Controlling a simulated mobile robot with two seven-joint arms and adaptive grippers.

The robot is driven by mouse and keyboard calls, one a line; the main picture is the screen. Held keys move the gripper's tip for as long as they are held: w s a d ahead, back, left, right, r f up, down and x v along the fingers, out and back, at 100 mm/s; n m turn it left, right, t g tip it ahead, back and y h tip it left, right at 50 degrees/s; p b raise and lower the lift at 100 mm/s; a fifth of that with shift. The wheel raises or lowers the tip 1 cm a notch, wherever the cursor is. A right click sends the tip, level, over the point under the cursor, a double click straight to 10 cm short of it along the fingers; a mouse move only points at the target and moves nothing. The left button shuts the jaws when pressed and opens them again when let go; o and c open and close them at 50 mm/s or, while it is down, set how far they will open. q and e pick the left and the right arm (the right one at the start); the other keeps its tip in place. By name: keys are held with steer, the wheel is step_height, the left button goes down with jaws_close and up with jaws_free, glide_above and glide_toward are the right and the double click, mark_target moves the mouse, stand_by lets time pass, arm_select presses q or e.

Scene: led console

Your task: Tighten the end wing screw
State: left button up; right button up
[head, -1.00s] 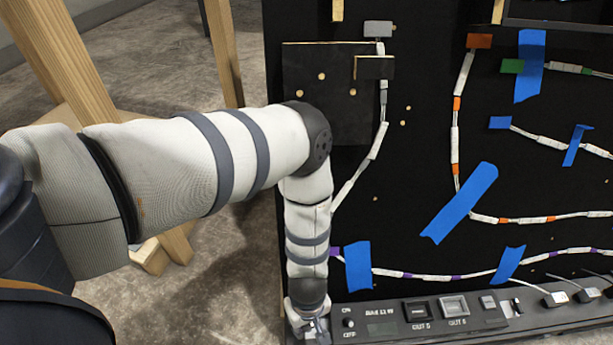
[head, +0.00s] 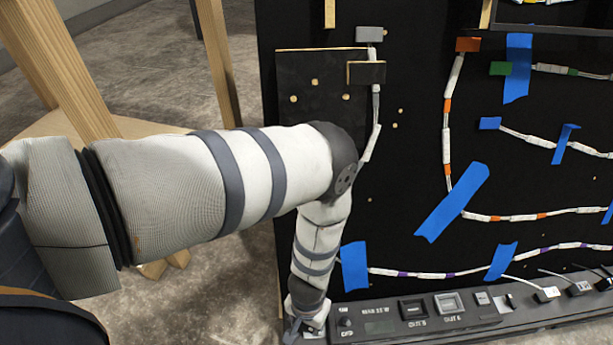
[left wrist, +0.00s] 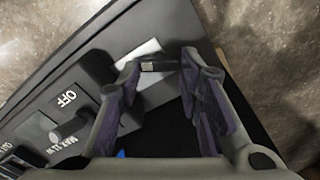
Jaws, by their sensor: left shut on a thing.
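The wing screw (left wrist: 160,66) is a small grey metal piece at the end of the console. In the head view my left gripper (head: 304,328) is at the left end of the console (head: 375,326), low and partly hidden by my own wrist. The screw cannot be made out there. A pale patch (left wrist: 138,54) shows on the console beside the fingertips. My right gripper is not in view.
A black board (head: 400,215) with LED strips and blue tape (head: 452,203) stands behind the console. A switch knob (left wrist: 70,130) by the OFF label is near my left gripper. Wooden legs (head: 220,65) stand at left. Bare floor lies beyond the console end.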

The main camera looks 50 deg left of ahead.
mark_target(308, 327)
arm_select(q)
steer(key=m, duration=0.5)
steer(key=shift+d+m, duration=0.1)
steer(key=shift+m, duration=0.2)
steer(key=m+p, duration=0.1)
steer(key=m, duration=0.4)
steer(key=shift+d+m, duration=0.1)
steer(key=shift+m, duration=0.3)
steer(key=o, duration=1.2)
steer(key=shift+c, duration=0.2)
step_height(308, 327, up, 12)
steer(key=shift+s, duration=0.1)
